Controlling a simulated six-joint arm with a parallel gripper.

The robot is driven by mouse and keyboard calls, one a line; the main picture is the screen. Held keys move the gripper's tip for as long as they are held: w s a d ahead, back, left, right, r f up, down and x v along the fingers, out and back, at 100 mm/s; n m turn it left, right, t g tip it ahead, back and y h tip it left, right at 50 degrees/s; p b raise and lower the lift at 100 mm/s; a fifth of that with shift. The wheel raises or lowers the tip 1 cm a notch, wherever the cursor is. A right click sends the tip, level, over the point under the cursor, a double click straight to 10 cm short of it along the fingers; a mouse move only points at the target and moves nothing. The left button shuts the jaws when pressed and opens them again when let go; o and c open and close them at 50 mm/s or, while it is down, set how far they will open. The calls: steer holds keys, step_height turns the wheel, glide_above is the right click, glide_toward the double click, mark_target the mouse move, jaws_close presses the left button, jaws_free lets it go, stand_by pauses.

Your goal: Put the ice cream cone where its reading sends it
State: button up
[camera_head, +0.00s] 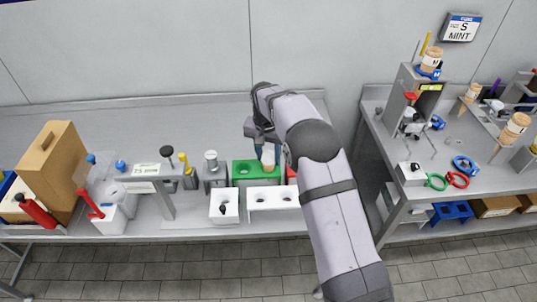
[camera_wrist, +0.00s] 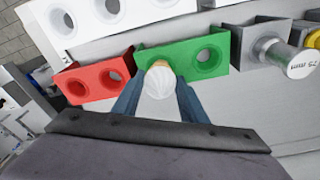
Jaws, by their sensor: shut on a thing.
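My gripper (camera_wrist: 160,95) is shut on the ice cream cone (camera_wrist: 161,84), a white swirl with a bit of tan at its far end. In the head view the cone (camera_head: 268,156) shows below my gripper (camera_head: 266,142), at the right part of the green two-hole holder (camera_head: 243,170). In the wrist view the cone covers one hole of the green holder (camera_wrist: 184,56); the other hole looks empty. I cannot tell how far the cone is in. A red two-hole holder (camera_wrist: 88,84) stands beside the green one. A wall sign (camera_head: 461,27) reads "S MINT".
A metal cylinder marked "75 mm" (camera_wrist: 300,66) is beside the green holder. A brown box (camera_head: 48,165) is at far left. The bench behind is clear.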

steer(key=shift+f, duration=0.1)
steer(key=o, duration=0.9)
steer(key=shift+s+a+r+b, duration=0.15)
steer(key=shift+r+b, duration=0.55)
steer(key=shift+r, duration=1.15)
steer(key=shift+s+a+r+b, duration=0.2)
steer(key=shift+r+b, duration=0.5)
steer(key=shift+r, duration=1.1)
steer(key=shift+d, duration=0.15)
steer(key=shift+s+d, duration=0.1)
steer(key=shift+s, duration=0.05)
